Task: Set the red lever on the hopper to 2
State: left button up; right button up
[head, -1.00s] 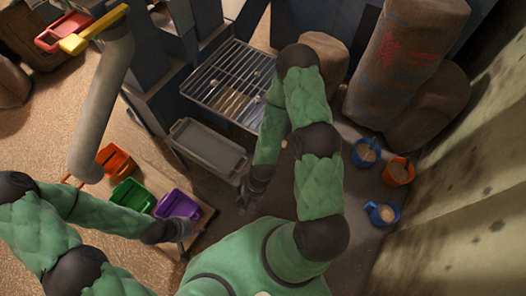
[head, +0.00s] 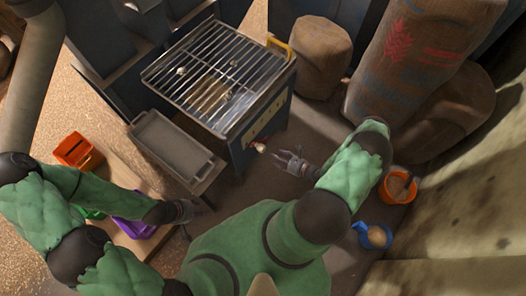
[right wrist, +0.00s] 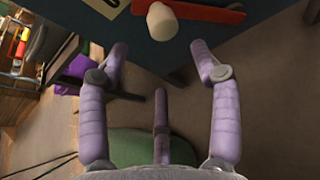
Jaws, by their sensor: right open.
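The hopper (head: 146,73), a dark box with a metal grate on top, stands at the upper middle of the head view. A small red lever with a pale knob (head: 260,148) shows low on its right side, below a yellowish scale (head: 268,118) whose marks are too small to read. My right gripper (head: 283,158) is open and empty, just right of the knob. In the right wrist view the red lever (right wrist: 215,14) and its cream knob (right wrist: 160,21) lie ahead of the spread fingers (right wrist: 160,58), apart from them. My left gripper (head: 196,209) is near the purple bucket; its fingers are unclear.
A grey tray (head: 134,130) sits at the hopper's front. Orange (head: 77,151) and purple (head: 135,228) buckets stand at the left on a board. Filled orange (head: 397,188) and blue (head: 366,236) buckets stand at the right.

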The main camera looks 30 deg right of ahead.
aim_at(264, 150)
jog(key=b+x, duration=0.1)
jog(key=x, duration=0.3)
jog(key=b+x, duration=0.2)
jog(key=x, duration=0.3)
jog(key=shift+w+d+f, duration=0.15)
jog(key=shift+w+f, duration=0.05)
jog(key=shift+w+f+b, duration=0.1)
jog(key=shift+w+b, duration=0.3)
jog(key=shift+w, duration=0.15)
grip_shut()
jog(key=shift+a, duration=0.25)
